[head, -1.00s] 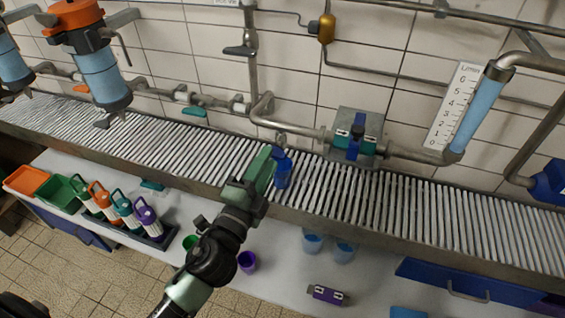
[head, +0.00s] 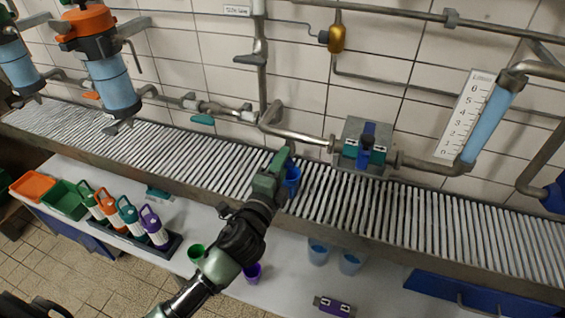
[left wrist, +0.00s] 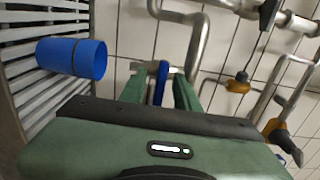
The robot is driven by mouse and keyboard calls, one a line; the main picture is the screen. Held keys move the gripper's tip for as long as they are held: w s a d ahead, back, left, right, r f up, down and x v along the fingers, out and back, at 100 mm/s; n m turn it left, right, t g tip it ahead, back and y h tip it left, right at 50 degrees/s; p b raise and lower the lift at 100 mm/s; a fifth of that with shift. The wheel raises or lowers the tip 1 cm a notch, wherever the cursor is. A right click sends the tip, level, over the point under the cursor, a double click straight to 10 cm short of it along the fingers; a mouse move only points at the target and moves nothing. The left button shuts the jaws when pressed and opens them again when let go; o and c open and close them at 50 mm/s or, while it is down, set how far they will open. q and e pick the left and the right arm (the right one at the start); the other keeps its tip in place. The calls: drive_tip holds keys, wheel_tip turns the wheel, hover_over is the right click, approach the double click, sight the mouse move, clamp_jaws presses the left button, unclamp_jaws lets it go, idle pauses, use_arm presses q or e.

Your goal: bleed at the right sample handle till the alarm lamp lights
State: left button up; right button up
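My left gripper (head: 283,158) is above the slatted drain, just beside a blue cup (head: 293,180) and partly covering it. In the left wrist view the cup (left wrist: 80,58) stands on the slats beside the fingers, outside their gap. The fingers (left wrist: 160,92) are apart. A blue handle (left wrist: 161,80) shows in the gap between them, in front of a pipe. In the head view the blue handle (head: 366,138) on the grey wall valve is to the right, apart from the gripper. An amber fitting (head: 337,38) hangs on the upper pipe; I cannot tell whether it is the alarm lamp.
A gauge tube (head: 490,122) with a scale stands right of the valve. Blue filter housings (head: 112,85) are at the left. The bench below holds a bottle rack (head: 166,250), several cups (head: 318,252) and a purple block (head: 334,307). The slats (head: 430,215) to the right are clear.

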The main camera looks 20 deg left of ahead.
use_arm(q)
clamp_jaws()
use_arm(e)
drive_tip(key=shift+a, duration=0.3)
use_arm(q)
drive_tip(key=shift+n, duration=0.3)
drive_tip(key=n, duration=0.2)
drive_tip(key=shift+n, duration=0.3)
drive_tip(key=n+p, duration=0.1)
drive_tip(key=n, duration=0.2)
drive_tip(key=shift+n, duration=0.3)
drive_tip(key=n+p, duration=0.1)
drive_tip(key=n, duration=0.3)
drive_tip(key=shift+p, duration=0.3)
drive_tip(key=shift+n+p, duration=0.6)
drive_tip(key=shift+n, duration=1.1)
use_arm(e)
drive_tip(key=shift+d+r, duration=0.2)
drive_tip(key=shift+r, duration=1.7)
use_arm(q)
drive_tip(key=shift+f, duration=0.1)
use_arm(e)
drive_tip(key=shift+a, duration=0.1)
